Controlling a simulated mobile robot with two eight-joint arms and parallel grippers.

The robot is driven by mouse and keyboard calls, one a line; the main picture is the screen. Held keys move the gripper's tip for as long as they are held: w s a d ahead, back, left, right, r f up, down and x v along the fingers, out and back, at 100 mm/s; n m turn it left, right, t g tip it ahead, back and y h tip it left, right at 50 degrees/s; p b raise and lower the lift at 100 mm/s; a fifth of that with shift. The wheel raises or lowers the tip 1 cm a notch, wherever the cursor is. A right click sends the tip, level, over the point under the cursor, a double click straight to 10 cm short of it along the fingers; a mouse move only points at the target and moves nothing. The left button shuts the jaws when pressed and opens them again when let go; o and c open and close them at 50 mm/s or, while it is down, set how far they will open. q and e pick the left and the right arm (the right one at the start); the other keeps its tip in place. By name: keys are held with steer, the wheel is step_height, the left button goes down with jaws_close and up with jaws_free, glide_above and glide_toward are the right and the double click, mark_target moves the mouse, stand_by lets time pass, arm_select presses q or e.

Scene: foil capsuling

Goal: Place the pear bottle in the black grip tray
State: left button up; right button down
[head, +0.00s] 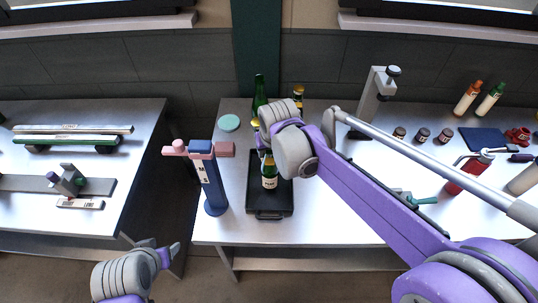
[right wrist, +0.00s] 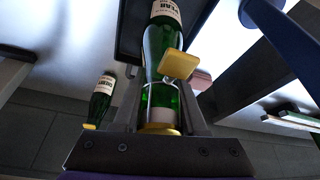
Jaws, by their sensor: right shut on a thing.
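The pear bottle (head: 269,178) is green with a pale label and a gold top. It is upright over the black grip tray (head: 269,213) in the head view; I cannot tell whether its base touches the tray floor. My right gripper (head: 263,150) is shut on the bottle's neck from above, partly hidden by its own arm. In the right wrist view the bottle (right wrist: 164,45) runs between the fingers, with the dark tray (right wrist: 131,40) behind its base. My left gripper (head: 173,250) is low at the left, away from the table; its jaw opening is unclear.
A blue post with pink arms (head: 213,180) stands just left of the tray. Other green bottles (head: 259,92) stand behind it. A side table (head: 110,190) is at left.

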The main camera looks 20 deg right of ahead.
steer(key=shift+s+f, duration=0.2)
steer(key=shift+f, duration=0.4)
steer(key=shift+r, duration=0.25)
steer(key=shift+w+f, duration=0.25)
steer(key=shift+f, duration=0.05)
steer(key=c, duration=0.7)
jaws_free()
steer(key=shift+c, duration=0.2)
steer(key=shift+o, duration=1.4)
steer(key=shift+s+r, duration=0.15)
steer(key=shift+s, duration=0.05)
steer(key=shift+w, duration=0.1)
